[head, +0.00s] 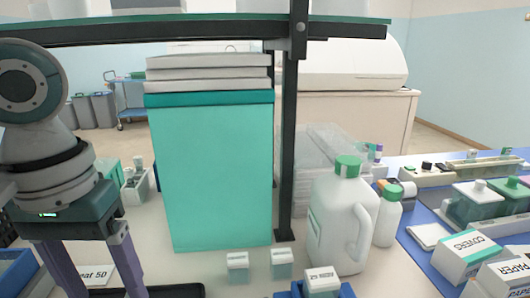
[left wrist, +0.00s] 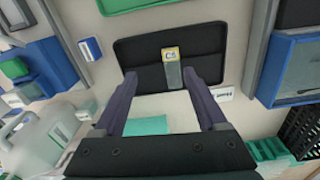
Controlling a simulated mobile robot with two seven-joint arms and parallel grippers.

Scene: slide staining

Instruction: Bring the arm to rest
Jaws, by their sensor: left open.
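My left gripper (head: 92,285) hangs at the left of the head view, fingers down. In the left wrist view its two dark fingers (left wrist: 160,84) stand apart, open, with nothing seen clamped between them. A glass slide with a yellow label (left wrist: 172,66) lies on a black tray (left wrist: 137,56) ahead of the fingertips. The slide appears apart from the fingers; the exact gap cannot be judged. The tray's edge also shows at the bottom of the head view (head: 185,291). My right gripper is in neither view.
A tall teal box (head: 210,175) stands beside my left arm, by a dark shelf post (head: 288,140). A white jug (head: 340,220) and small bottle (head: 387,218) stand to the right. Small labelled boxes (head: 237,268) line the front. A shelf (head: 200,33) spans above.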

